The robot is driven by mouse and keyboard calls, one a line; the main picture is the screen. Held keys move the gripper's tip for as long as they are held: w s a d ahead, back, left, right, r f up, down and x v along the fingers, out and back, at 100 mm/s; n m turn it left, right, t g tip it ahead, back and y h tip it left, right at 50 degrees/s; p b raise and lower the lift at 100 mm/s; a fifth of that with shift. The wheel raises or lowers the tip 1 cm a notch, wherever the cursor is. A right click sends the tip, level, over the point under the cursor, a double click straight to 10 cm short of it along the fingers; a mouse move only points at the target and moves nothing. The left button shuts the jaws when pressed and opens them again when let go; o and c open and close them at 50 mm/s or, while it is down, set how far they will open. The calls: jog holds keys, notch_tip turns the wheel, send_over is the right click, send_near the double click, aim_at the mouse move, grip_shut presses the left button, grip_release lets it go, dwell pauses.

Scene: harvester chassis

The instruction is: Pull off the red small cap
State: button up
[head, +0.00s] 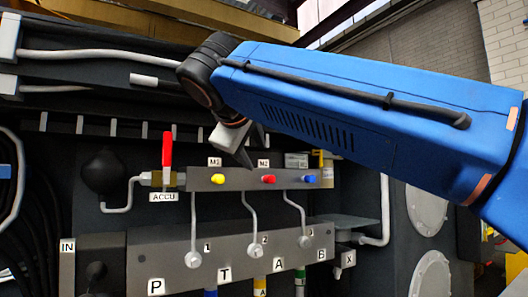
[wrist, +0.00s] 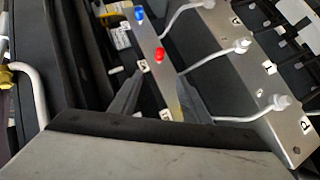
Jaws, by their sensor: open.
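The red small cap (head: 268,179) sits on the front of a grey manifold block (head: 240,184), between a yellow cap (head: 217,178) and a blue cap (head: 311,179). In the wrist view the red cap (wrist: 159,55) shows just beyond my fingertips, roughly between them across the picture, with the blue cap (wrist: 140,14) farther up. My gripper (head: 245,152) is open and empty, above the block and up-left of the red cap, apart from it. In the wrist view my gripper (wrist: 162,85) has its two grey fingers spread. The yellow cap does not show there.
A red-handled valve (head: 167,152) stands left of the block, beside a black ball-shaped accumulator (head: 104,172). Thin grey pipes (head: 248,215) run from the block to the lower plate (head: 150,255) marked P, T, A, B. The space in front of the caps looks clear.

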aim_at(267, 177)
jog(key=x, duration=1.7)
jog(key=shift+w+r, duration=0.1)
jog(key=shift+w, duration=0.1)
jog(key=shift+d, duration=0.1)
grip_shut()
jog(key=shift+s+d, duration=0.1)
jog(key=shift+s, duration=0.1)
jog(key=shift+s+d, duration=0.45)
jog(key=shift+s, duration=0.25)
jog(key=shift+s+d, duration=0.5)
jog(key=shift+s, duration=0.2)
